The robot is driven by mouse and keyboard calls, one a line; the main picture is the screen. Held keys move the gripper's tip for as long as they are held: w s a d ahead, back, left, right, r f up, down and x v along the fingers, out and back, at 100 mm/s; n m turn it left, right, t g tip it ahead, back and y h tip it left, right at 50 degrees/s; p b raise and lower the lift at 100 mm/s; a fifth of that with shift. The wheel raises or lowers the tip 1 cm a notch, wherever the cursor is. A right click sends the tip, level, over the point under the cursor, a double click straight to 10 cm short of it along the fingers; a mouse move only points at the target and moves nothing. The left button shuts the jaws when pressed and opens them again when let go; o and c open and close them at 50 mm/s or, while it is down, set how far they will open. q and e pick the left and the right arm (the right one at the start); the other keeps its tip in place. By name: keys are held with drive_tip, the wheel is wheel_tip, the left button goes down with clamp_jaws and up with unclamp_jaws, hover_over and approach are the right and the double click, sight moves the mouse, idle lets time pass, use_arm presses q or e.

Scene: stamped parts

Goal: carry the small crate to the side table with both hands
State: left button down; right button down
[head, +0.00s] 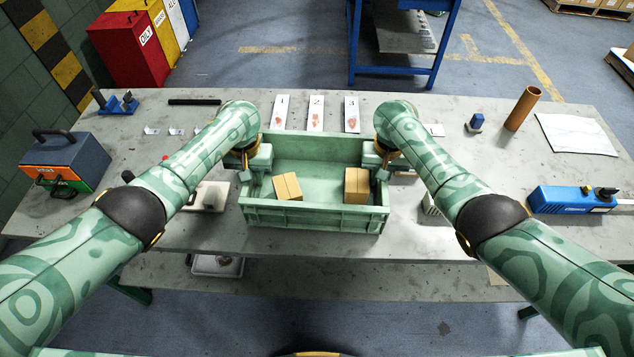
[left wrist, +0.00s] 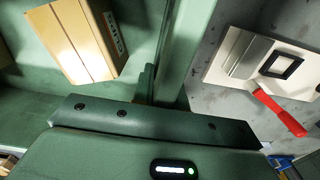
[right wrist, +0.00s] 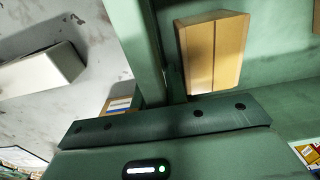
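The small crate (head: 315,217) is an open green box at the middle of the grey workbench, upright and level. I cannot tell whether its base touches the bench. Two tan cartons (head: 287,187) (head: 356,185) lie inside it, one at each side. My left gripper (head: 250,170) is at the left wall, its fingers close against it; that wall also shows in the left wrist view (left wrist: 188,50). My right gripper (head: 382,168) holds the right wall likewise, seen in the right wrist view (right wrist: 135,40). The fingertips are partly hidden.
The workbench (head: 460,235) carries a toolbox (head: 62,160), a brown tube (head: 522,108), a blue device (head: 570,199) and numbered cards (head: 316,113) behind the crate.

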use_arm(q)
drive_tip(key=shift+w+r, duration=0.1)
use_arm(e)
drive_tip(key=shift+w+r, duration=0.1)
